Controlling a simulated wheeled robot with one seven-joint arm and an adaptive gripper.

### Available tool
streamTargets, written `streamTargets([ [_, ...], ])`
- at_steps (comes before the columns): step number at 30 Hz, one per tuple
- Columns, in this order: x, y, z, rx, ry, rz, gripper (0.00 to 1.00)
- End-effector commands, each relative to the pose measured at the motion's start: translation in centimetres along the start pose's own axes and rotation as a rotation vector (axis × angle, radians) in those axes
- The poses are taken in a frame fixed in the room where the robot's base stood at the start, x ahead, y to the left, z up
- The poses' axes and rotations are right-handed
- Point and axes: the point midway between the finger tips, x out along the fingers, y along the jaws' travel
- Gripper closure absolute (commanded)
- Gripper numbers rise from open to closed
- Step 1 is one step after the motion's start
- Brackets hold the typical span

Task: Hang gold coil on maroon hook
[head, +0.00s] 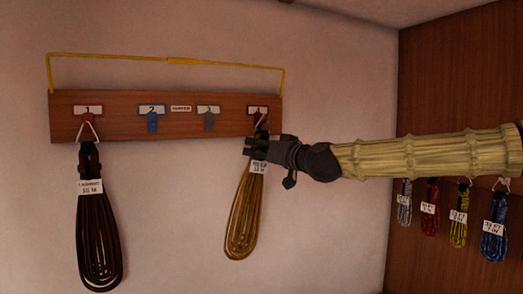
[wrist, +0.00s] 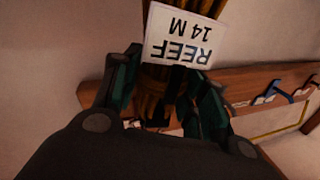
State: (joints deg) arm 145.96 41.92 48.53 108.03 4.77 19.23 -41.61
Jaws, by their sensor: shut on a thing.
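The gold coil (head: 243,217) hangs down below my gripper (head: 257,147), under the rightmost plate of the wall board. My gripper is shut on its upper part, just above a white tag. In the wrist view, my gripper (wrist: 160,98) has its fingers either side of the gold coil (wrist: 152,90), whose tag reads "REEF 14 M". The coil's pale top ring is at the rightmost hook (head: 262,121), which looks dark and is partly hidden; I cannot tell whether the ring is over it. The hook under plate 1 (head: 87,131) looks reddish brown and bears a dark coil (head: 98,240).
The wooden board (head: 120,128) also bears a blue hook (head: 152,122) and a grey hook (head: 209,122), both empty. A yellow bar (head: 120,57) runs above it. Several coils, including a blue one (head: 494,230), hang on the right wood wall.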

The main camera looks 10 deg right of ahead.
Motion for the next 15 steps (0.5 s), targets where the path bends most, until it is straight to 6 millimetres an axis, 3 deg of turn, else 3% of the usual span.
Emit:
streamTargets([
  [15,1.9,0.7,0.9,-0.001,0.001,0.0,1.0],
])
